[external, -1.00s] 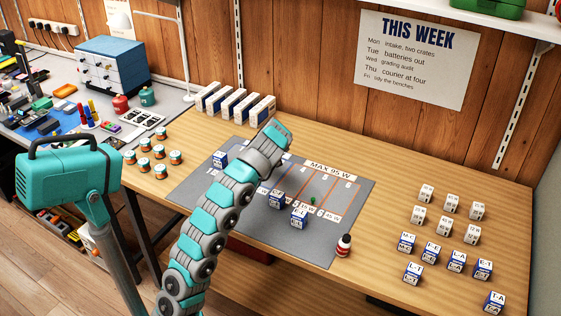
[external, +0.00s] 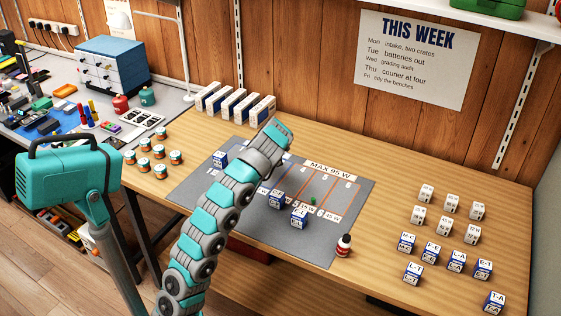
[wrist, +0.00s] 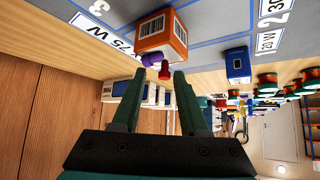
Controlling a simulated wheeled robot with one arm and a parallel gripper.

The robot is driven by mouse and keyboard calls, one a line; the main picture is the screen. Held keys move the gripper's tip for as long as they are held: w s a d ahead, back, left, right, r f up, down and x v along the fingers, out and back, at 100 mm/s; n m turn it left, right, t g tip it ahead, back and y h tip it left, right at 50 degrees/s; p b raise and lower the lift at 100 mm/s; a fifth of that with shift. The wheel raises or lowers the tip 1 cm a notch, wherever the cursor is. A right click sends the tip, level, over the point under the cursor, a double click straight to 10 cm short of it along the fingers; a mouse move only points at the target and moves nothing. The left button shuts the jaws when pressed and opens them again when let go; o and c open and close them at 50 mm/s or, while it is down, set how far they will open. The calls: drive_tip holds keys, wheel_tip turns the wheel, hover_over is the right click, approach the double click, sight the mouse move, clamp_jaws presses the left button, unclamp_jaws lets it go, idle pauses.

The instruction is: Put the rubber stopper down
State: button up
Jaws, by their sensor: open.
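In the wrist view my gripper (wrist: 159,76) is open, its two dark green fingers spread. A small red piece (wrist: 165,71) and a small purple piece (wrist: 153,59) show just beyond the fingertips, in front of an orange-and-white box with a barcode (wrist: 163,36). I cannot tell which small piece is the rubber stopper, or whether either touches a finger. In the external view my arm's end is over the back of the grey mat (external: 345,192), and its fingers are hidden.
White boxes (external: 262,111) line the back. Orange-and-green jars (external: 159,171) stand left. More cubes (external: 484,268) stand right; the wood between is clear.

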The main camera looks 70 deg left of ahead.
drive_tip(key=v, duration=1.1)
drive_tip(key=shift+d+r, duration=0.1)
drive_tip(key=shift+r, duration=0.05)
drive_tip(key=shift+d, duration=0.1)
drive_tip(key=s+d+f+m+t+h+p, duration=0.1)
drive_tip(key=s+d+f+m+h, duration=0.2)
drive_tip(key=d, duration=0.6)
drive_tip(key=s+d+f+m+t+p, duration=0.1)
drive_tip(key=s+d+f+m, duration=0.35)
drive_tip(key=d, duration=0.45)
drive_tip(key=s+d+f+m+t+h, duration=0.15)
drive_tip(key=s+d+m, duration=0.3)
drive_tip(key=d, duration=0.45)
drive_tip(key=s+d+f+m+g+h, duration=0.1)
drive_tip(key=s+d+f+m, duration=0.1)
drive_tip(key=s+d+f, duration=0.3)
drive_tip(key=s+d+f+m+g+h+b, duration=0.1)
drive_tip(key=s+d+f, duration=0.4)
drive_tip(key=f, duration=0.6)
drive_tip(key=s+d+f+m+g+h+b, duration=0.1)
drive_tip(key=s+d+f+m, duration=0.3)
drive_tip(key=f, duration=0.5)
drive_tip(key=shift+s+d+g+h, duration=0.65)
drive_tip(key=shift+s+d+h, duration=0.1)
drive_tip(key=shift+s+d, duration=0.1)
